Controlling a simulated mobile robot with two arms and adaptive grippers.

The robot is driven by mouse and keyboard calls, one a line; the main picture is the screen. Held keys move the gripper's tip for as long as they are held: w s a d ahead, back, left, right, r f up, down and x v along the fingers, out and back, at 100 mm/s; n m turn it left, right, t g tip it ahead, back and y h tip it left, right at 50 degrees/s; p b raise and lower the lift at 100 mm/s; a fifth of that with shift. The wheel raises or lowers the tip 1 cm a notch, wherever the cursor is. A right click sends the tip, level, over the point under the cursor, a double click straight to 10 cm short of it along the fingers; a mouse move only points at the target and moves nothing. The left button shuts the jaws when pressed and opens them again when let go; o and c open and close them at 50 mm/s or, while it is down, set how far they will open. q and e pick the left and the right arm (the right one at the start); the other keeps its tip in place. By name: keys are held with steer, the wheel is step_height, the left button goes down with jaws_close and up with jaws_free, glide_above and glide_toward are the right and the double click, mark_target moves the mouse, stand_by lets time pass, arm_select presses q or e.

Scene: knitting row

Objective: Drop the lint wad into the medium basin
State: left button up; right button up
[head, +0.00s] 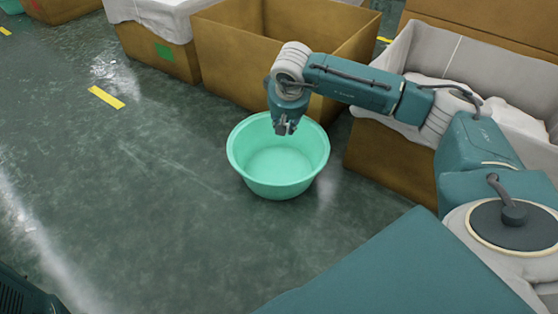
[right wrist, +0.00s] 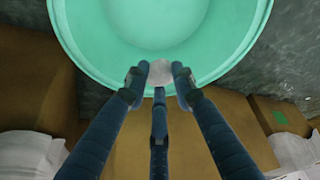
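The medium basin is a round mint-green tub (head: 278,185) on the floor, and nothing shows lying in it in the head view. My right gripper (head: 284,127) points down over the basin's far part. In the right wrist view, its fingers (right wrist: 159,80) close around a small pale grey lint wad (right wrist: 160,72), with the green basin (right wrist: 210,75) beneath. The wad is too small or hidden to make out in the head view. My left gripper is not in view.
An open cardboard box (head: 235,55) stands just behind the basin. A lined box (head: 385,160) with white material is at the right. Another lined box (head: 160,50) stands at the back left. The floor left of the basin is clear, with yellow tape (head: 106,97).

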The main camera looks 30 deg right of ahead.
steer(key=o, duration=0.5)
steer(key=shift+c, duration=0.2)
steer(key=v, duration=1.2)
steer(key=shift+a, duration=0.1)
